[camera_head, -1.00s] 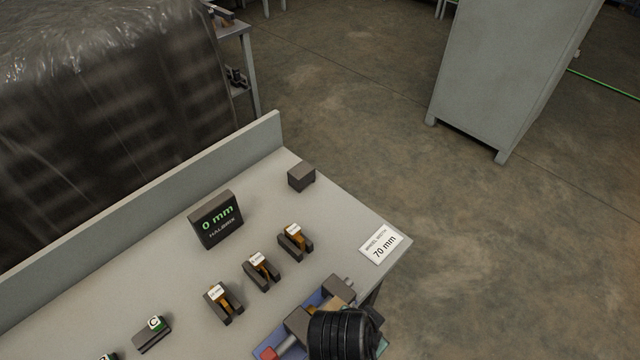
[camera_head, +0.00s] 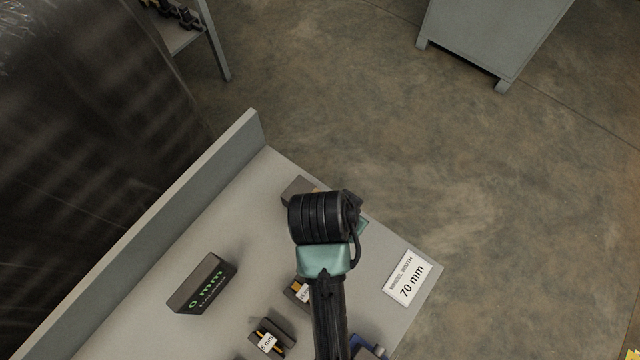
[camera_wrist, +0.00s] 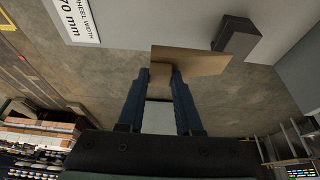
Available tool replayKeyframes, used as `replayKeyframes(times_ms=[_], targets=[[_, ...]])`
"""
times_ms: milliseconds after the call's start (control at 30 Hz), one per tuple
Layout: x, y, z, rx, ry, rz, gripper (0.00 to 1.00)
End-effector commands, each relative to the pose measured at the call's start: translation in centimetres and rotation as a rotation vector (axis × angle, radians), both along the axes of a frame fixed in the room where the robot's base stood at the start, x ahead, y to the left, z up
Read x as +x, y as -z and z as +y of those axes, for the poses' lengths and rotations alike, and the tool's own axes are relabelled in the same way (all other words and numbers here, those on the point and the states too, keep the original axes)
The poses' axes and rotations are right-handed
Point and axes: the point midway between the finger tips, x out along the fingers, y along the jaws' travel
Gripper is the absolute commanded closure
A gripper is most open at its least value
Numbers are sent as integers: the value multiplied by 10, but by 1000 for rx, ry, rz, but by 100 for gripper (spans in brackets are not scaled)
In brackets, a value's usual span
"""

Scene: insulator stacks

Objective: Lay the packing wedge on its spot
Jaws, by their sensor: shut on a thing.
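The packing wedge, a flat tan wooden piece (camera_wrist: 200,62), is between the blue fingertips of my gripper (camera_wrist: 161,76) in the wrist view. My gripper is shut on it and holds it near a dark grey block (camera_wrist: 237,38). I cannot tell its height above the bench. In the head view my black wrist hides the fingers and nearly all of the wedge. The same dark block (camera_head: 296,189) shows partly behind my wrist, near the bench's far corner. I cannot make out a marked spot for the wedge.
The bench (camera_head: 240,235) has a raised back edge on its left. It carries a display reading 0 mm (camera_head: 201,284), a 70 mm wheel width card (camera_head: 408,279) at the right edge, and labelled dark holders (camera_head: 270,338). Open floor lies beyond the bench's right edge.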

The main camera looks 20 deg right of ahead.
Motion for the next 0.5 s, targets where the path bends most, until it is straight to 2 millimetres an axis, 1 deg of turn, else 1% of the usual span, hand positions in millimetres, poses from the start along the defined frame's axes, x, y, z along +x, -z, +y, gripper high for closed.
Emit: replayKeyframes(times_ms=[67, 133, 333, 400, 500], targets=[[0, 1, 0, 0, 0, 1, 100], [-1, 8, 0, 0, 0, 4, 100], [-2, 46, 0, 1, 1, 6, 100], [-1, 55, 0, 1, 0, 4, 100], [-1, 63, 0, 0, -1, 2, 100]])
